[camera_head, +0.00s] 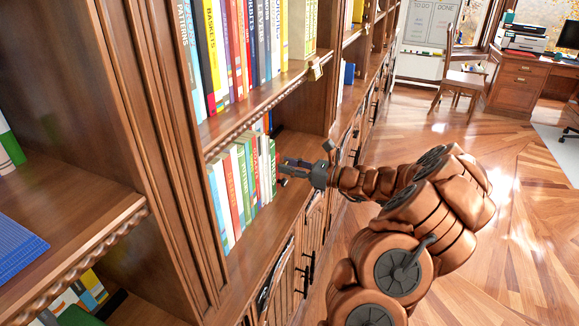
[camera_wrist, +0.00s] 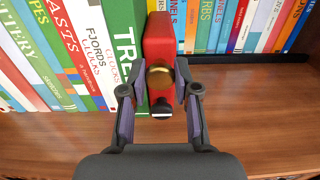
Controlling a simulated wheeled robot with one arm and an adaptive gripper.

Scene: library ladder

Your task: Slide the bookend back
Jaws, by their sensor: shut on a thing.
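The bookend (camera_wrist: 160,36) is a red upright block with a round brass knob on its front, in the middle of the wrist view. It stands close against the right side of a thick green book (camera_wrist: 122,40). My gripper (camera_wrist: 160,80) has its two fingers on either side of the bookend's knob end, closed on it. In the head view my gripper (camera_head: 288,170) reaches into the lower shelf at the right end of a book row (camera_head: 241,184). The bookend cannot be made out clearly there.
The shelf board (camera_wrist: 265,100) is bare in front and to the right of the bookend. More books (camera_wrist: 250,25) stand further back to the right, with a dark strip before them. An upper shelf (camera_head: 262,90) with books runs above my gripper.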

